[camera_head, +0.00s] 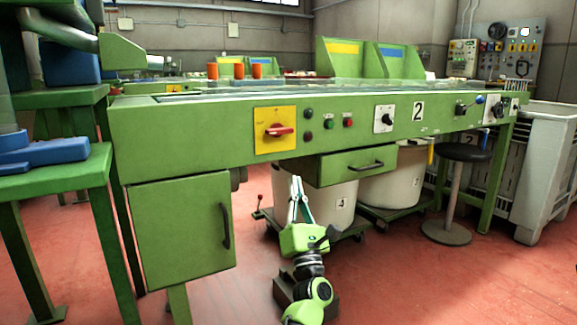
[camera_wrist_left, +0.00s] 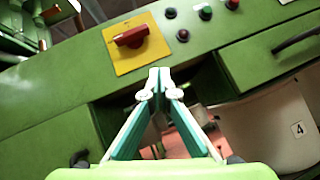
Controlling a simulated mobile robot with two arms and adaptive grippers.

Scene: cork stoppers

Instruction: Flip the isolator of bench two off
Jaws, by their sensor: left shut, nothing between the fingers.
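Bench two is a long green bench (camera_head: 190,135) with a white "2" label (camera_head: 418,111) on its front panel. Its isolator is a red rotary handle (camera_head: 280,131) on a square yellow plate (camera_head: 262,144). The handle lies nearly horizontal in the head view. In the left wrist view the red handle (camera_wrist_left: 131,37) and yellow plate (camera_wrist_left: 128,65) are at the upper left. My left gripper (camera_head: 295,180) is shut and empty. It points up, below and slightly right of the isolator, apart from it. In the wrist view its fingertips (camera_wrist_left: 160,72) meet just below right of the plate. My right gripper is not in view.
Push buttons (camera_head: 329,124) and a rotary knob (camera_head: 384,119) sit right of the isolator. A drawer (camera_head: 345,166) and a cabinet door (camera_head: 182,225) are below the panel. White bins (camera_head: 335,205) and a black stool (camera_head: 462,153) stand under and beside it. Red floor in front is open.

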